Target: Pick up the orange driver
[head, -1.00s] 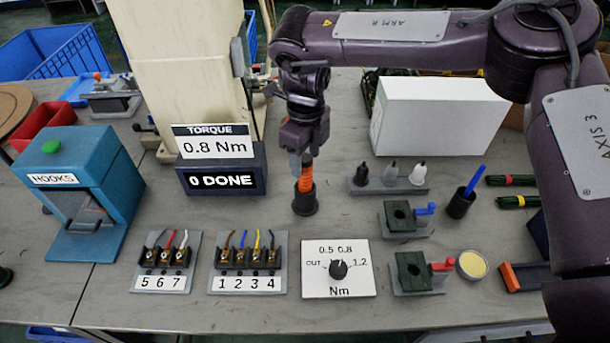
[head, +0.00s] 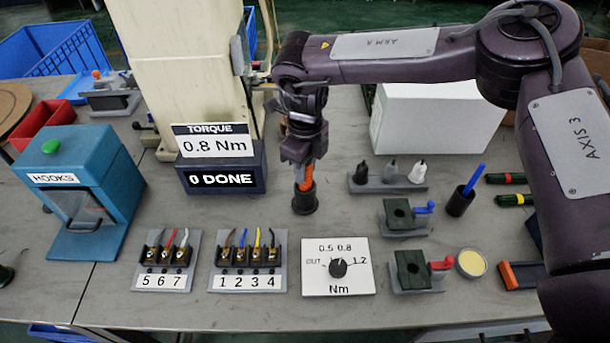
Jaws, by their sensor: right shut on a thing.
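The orange driver (head: 304,186) stands upright in a black round holder (head: 305,203) near the middle of the table. My right gripper (head: 303,166) comes down from above and is shut on the upper part of the driver, which its fingers partly hide. The driver's lower end is hidden inside the holder. My left gripper is not in the head view.
The torque display (head: 220,165) reads 0.8 Nm and 0 DONE, left of the holder. A torque dial plate (head: 338,285) and terminal blocks (head: 248,284) lie in front. A bottle rack (head: 388,184) stands to the right. A white box (head: 440,118) stands behind it.

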